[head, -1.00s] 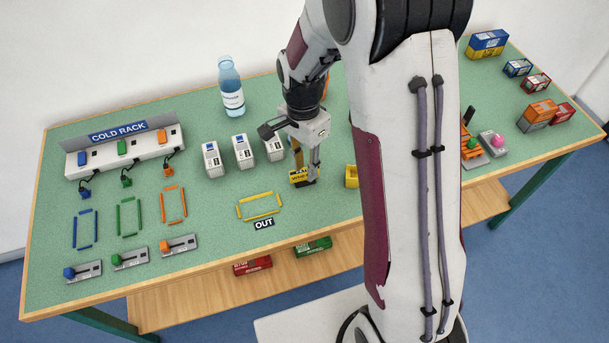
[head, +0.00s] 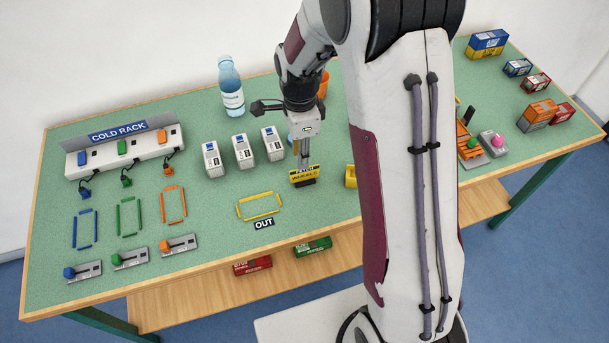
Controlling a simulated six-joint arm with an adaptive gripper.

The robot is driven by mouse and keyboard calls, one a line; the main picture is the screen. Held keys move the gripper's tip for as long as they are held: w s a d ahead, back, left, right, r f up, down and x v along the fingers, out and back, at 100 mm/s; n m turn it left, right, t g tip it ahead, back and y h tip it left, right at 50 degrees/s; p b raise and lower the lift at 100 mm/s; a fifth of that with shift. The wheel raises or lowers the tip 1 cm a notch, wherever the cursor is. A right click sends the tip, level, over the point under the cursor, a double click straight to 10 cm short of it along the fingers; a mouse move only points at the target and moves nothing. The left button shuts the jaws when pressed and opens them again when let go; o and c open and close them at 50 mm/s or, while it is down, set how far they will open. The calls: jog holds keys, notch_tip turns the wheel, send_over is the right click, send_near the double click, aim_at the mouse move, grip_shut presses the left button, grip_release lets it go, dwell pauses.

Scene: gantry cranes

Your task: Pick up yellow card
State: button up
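The yellow card (head: 303,174) stands upright in a small dark base on the green table, right of the yellow outline marked OUT. It faces me and bears dark lettering that is too small to read fully. My gripper (head: 304,158) points down right at the card's top edge, with its fingers seen edge-on, one behind the other. The fingertips meet or overlap the card's top edge in the head view. I cannot tell whether they touch it or how wide they are apart.
Several white containers (head: 242,152) stand just left of my gripper, with a blue bottle (head: 231,87) behind. A yellow object (head: 351,176) sits close right of the card, partly hidden by my arm. The yellow outline (head: 259,206) encloses bare table.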

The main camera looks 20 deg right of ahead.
aim_at(304, 179)
jog(key=shift+f, duration=1.3)
jog(key=shift+f, duration=0.1)
jog(key=shift+s+d+f, duration=0.1)
jog(key=shift+d+f, duration=0.15)
jog(key=shift+f, duration=0.7)
jog(key=shift+d+f, duration=0.2)
jog(key=shift+f, duration=1.35)
grip_shut()
